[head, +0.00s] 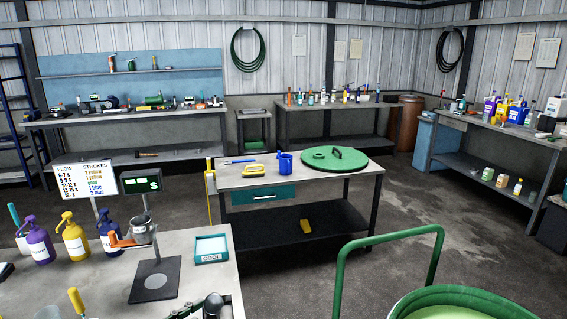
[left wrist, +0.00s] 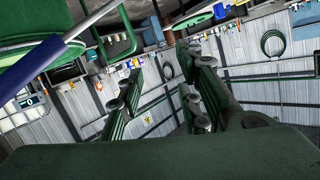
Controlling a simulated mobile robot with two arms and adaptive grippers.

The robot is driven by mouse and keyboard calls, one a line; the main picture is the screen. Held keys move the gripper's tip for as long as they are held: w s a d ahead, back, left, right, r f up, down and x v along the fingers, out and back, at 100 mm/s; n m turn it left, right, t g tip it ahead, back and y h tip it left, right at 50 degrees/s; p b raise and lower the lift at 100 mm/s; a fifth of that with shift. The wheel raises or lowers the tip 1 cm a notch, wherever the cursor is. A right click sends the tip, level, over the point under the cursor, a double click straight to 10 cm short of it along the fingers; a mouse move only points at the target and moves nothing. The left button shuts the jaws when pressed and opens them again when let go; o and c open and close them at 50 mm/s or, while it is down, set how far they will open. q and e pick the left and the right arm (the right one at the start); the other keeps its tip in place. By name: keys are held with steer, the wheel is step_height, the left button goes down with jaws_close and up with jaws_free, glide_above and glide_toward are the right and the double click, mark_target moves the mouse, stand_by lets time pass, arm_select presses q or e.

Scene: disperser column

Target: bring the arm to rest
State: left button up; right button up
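My left gripper (left wrist: 160,60) shows in the left wrist view with its two dark green fingers spread apart. Nothing is between the fingers. Behind them are the wall and benches, tilted in the picture. A dark jointed part stands at the bottom edge of the head view; I cannot tell whether it belongs to my left arm. My right gripper is in neither view.
The near bench (head: 205,277) holds pump bottles (head: 75,240), a cup on a stand (head: 140,228) and a tray marked COOL (head: 211,249). A green tub (head: 455,298) stands front right; floor beyond is clear.

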arm_select(q)
steer(key=s+a+f+n+g+y, duration=0.1)
steer(key=s+f+n+g+y, duration=0.3)
steer(key=s+f, duration=0.7)
steer(key=s+a+f+n+g+y, duration=0.1)
steer(key=s+f+n+g+y, duration=0.15)
steer(key=s+f+g, duration=0.75)
steer(key=s+f+t, duration=0.2)
steer(key=f, duration=1)
steer(key=s+f+t, duration=0.1)
steer(key=s+f, duration=0.1)
steer(key=f, duration=0.9)
steer(key=s+a+f+g, duration=0.1)
steer(key=s+a+f, duration=0.2)
steer(key=s+f, duration=1.4)
steer(key=shift+m, duration=0.35)
steer(key=shift+o, duration=0.6)
steer(key=shift+y, duration=0.25)
